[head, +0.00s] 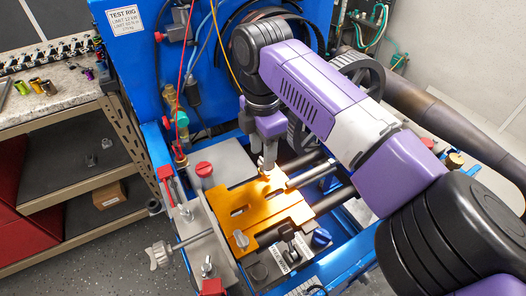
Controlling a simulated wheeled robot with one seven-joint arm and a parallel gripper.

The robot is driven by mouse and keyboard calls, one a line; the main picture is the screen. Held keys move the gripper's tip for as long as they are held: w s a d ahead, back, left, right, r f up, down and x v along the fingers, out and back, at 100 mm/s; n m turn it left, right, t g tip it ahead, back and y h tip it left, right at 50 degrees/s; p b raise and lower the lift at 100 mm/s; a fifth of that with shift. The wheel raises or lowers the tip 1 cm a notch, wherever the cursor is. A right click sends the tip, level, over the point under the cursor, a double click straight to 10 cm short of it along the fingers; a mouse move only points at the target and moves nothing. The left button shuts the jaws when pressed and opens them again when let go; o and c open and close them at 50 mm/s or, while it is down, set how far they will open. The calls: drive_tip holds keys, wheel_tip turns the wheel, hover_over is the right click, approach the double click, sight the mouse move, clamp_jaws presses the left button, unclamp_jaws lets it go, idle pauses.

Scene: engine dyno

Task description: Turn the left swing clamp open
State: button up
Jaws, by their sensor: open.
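My gripper (269,168) points down just above the far edge of an orange slotted plate (265,212) and is open with nothing seen between its fingers. Red-ended clamp-like parts stand at the plate's left side: one at the far left (165,173) and one at the near edge (212,287). I cannot tell which part is the left swing clamp or how far it is turned. My gripper is to the right of both red-ended parts and apart from them. My wrist and arm hide part of the rig behind the plate.
A red knob (205,170) stands on the grey block left of the plate. A grey hand knob (158,255) sticks out at the left. A blue knob (321,238) is at the right. The blue rig panel (130,70) rises behind; a cluttered bench (50,105) is at left.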

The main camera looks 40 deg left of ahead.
drive_tip(key=shift+f, duration=0.5)
drive_tip(key=shift+c, duration=0.5)
clamp_jaws()
